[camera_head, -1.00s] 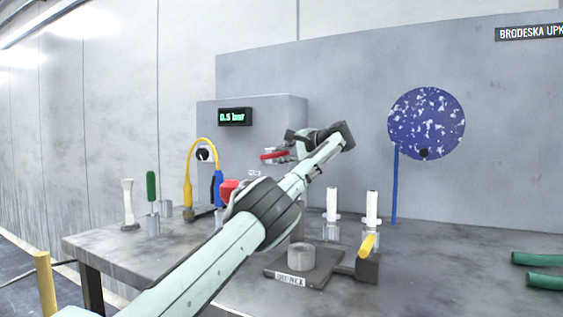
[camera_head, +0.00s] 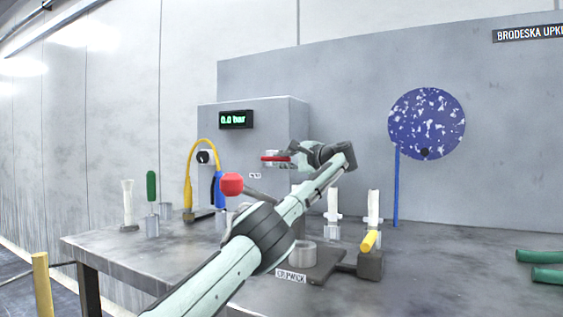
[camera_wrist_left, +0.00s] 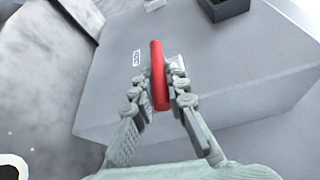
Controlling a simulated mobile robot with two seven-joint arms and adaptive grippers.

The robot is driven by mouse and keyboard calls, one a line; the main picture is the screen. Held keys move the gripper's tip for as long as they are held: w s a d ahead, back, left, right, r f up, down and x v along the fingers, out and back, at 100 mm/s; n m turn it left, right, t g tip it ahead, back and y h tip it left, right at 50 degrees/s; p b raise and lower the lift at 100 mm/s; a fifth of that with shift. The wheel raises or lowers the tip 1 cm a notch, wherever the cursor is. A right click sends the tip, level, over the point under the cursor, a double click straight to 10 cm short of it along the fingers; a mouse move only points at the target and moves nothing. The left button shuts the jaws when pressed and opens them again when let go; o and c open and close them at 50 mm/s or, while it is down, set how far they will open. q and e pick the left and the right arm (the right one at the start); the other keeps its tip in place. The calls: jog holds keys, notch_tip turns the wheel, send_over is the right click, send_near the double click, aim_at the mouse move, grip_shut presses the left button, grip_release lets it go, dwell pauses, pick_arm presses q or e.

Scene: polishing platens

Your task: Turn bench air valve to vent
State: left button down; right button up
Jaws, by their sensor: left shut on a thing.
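The bench air valve shows as a red handle (camera_head: 270,158) on the front of the grey cabinet (camera_head: 285,112). My left gripper (camera_head: 284,159) is shut on this handle. In the left wrist view the red handle (camera_wrist_left: 157,75) lies between the two fingers of the left gripper (camera_wrist_left: 160,98), and a pale fitting shows beside it. A small white label (camera_wrist_left: 136,57) is next to the handle; its text is too small to read. The pressure display (camera_head: 236,119) on the cabinet reads 0.0 bar. My right gripper is not in view.
A red ball knob (camera_head: 232,184) stands close to my left arm. A blue speckled disc (camera_head: 427,124) is at the back.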

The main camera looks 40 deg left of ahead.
pick_arm(q)
jog(key=c, duration=1.5)
grip_release()
jog(key=s+d, duration=0.1)
jog(key=d, duration=1.1)
jog(key=shift+s+r, duration=0.25)
jog(key=shift+r, duration=0.1)
